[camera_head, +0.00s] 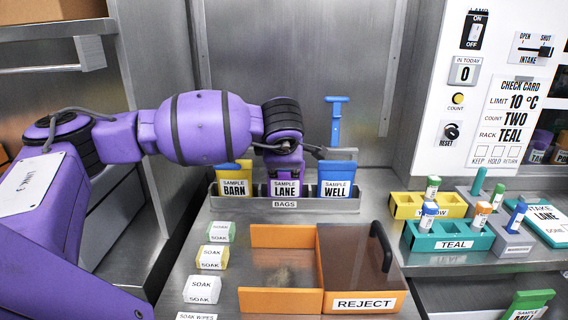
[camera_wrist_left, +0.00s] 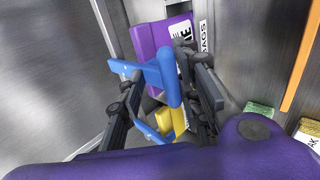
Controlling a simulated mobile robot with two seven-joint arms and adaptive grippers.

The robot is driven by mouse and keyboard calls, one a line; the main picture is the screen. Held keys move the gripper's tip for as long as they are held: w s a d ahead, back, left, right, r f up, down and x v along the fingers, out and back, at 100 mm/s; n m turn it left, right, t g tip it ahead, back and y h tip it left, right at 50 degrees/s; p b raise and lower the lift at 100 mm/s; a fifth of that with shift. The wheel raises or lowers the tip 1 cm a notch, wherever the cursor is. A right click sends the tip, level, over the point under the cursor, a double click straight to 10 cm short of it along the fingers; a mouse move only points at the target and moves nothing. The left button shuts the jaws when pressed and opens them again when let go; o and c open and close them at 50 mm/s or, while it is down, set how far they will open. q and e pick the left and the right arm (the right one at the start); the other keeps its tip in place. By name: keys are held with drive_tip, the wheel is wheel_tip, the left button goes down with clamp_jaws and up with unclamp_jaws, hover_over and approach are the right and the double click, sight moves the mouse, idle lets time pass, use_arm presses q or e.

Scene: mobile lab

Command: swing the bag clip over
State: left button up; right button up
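The blue bag labelled SAMPLE WELL (camera_head: 336,185) stands at the right end of the bags tray (camera_head: 284,205). A blue clip arm with a T-shaped top (camera_head: 336,120) stands upright above it. My left gripper (camera_head: 318,152) is beside the clip, over the tray. In the left wrist view the blue T-shaped piece (camera_wrist_left: 165,78) lies between the two spread fingers of the left gripper (camera_wrist_left: 160,85); contact cannot be told. The purple SAMPLE LANE bag (camera_head: 286,189) is partly under my wrist. The yellow SAMPLE BARN bag (camera_head: 233,188) is at the left. My right gripper is out of view.
In front of the tray stands an orange reject bin (camera_head: 281,301) with a dark, see-through cover (camera_head: 350,255). Several soak wipe blocks (camera_head: 213,257) line the left. Yellow (camera_head: 402,208) and teal (camera_head: 451,243) racks with vials are at right. A metal wall is close behind.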

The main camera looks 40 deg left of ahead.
use_arm(q)
drive_tip(key=shift+w+a+f, duration=0.1)
drive_tip(key=shift+a+f, duration=0.05)
drive_tip(key=shift+f, duration=0.85)
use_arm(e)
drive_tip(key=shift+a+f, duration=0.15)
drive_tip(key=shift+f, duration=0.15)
use_arm(q)
drive_tip(key=shift+r, duration=0.1)
drive_tip(key=v, duration=1.2)
drive_tip(key=shift+r, duration=0.55)
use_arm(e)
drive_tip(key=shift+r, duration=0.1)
use_arm(q)
drive_tip(key=shift+w+a, duration=0.1)
drive_tip(key=shift+w, duration=0.05)
